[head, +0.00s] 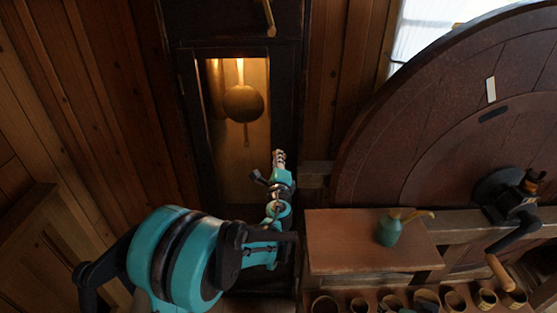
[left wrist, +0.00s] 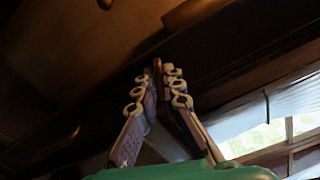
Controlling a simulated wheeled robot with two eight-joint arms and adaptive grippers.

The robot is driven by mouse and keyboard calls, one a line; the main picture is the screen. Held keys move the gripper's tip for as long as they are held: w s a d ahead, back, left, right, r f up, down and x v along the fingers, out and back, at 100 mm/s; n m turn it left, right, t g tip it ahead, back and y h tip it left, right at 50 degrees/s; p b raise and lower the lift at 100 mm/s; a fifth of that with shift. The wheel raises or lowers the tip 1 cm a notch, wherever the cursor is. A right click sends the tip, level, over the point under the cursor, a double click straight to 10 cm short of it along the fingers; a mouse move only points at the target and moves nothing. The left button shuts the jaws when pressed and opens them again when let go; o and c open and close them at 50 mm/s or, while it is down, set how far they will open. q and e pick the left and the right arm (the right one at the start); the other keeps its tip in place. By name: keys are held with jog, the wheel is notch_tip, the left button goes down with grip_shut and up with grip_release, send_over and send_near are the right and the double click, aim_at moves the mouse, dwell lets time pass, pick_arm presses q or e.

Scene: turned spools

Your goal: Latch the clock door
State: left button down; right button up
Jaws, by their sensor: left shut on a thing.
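The tall dark clock case (head: 183,110) has a narrow door with a glass pane (head: 228,165). A round brass pendulum (head: 243,103) hangs behind the glass. I cannot tell whether the door sits fully flush. My left gripper (head: 279,157) is at the right edge of the door, below the pendulum's height. In the left wrist view my left gripper (left wrist: 160,80) has its fingertips closed on a small brown, upright latch piece (left wrist: 157,65). In the head view the fingers hide this piece. My right gripper is out of view.
A wooden bench top (head: 350,240) with a green oil can (head: 389,230) stands right of my left arm. A huge wooden wheel (head: 420,120) and a hand crank (head: 507,200) fill the right side. A wood-panelled wall is at left.

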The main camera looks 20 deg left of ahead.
pick_arm(q)
jog(key=shift+n, duration=1.9)
jog(key=c, duration=1.7)
grip_release()
jog(key=shift+f, duration=0.1)
jog(key=shift+s, duration=0.1)
jog(key=v, duration=1.1)
jog(key=shift+s+d, duration=0.15)
jog(key=shift+s, duration=0.2)
jog(key=shift+n, duration=0.3)
